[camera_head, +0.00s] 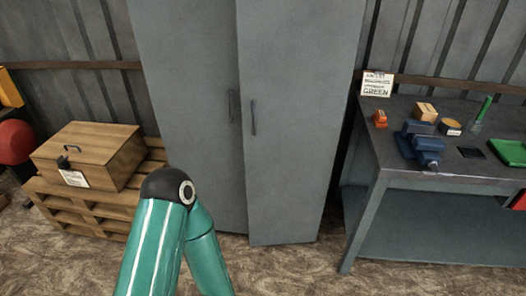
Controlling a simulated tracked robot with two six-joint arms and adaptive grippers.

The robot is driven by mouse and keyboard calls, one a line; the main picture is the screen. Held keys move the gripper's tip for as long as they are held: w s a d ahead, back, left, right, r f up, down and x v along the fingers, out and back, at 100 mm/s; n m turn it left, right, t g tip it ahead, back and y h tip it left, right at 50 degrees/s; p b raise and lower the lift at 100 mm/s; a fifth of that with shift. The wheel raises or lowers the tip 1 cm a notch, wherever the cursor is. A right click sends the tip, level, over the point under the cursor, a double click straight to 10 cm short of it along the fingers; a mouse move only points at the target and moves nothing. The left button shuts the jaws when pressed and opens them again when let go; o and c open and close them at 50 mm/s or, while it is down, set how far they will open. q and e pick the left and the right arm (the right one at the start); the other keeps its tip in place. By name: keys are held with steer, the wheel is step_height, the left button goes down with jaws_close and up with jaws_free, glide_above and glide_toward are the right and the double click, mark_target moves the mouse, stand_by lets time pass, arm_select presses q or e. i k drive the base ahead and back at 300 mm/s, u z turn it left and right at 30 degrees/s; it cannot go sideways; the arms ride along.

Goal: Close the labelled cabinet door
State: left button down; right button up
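A tall grey two-door cabinet stands at the centre, its top cut off by the picture edge. Its left door (185,75) has a dark vertical handle (232,105) near the middle seam. Its right door (300,120) has a similar handle (253,118). The right door's lower edge sits lower in the picture than the left's, and it looks slightly ajar. No label shows on the visible part of either door. A teal arm of mine rises from the bottom, in front of the left door's lower part. Neither gripper is in view.
A wooden box (90,150) with a padlock and paper tag sits on a pallet (85,208) at left. At right, a workbench (405,170) carries a blue vise (420,145), small items and a sign (377,84) reading GREEN. Floor before the right door is clear.

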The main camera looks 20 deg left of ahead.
mark_target(297, 59)
steer(key=u, duration=0.15)
steer(key=i, duration=0.9)
steer(key=z, duration=0.05)
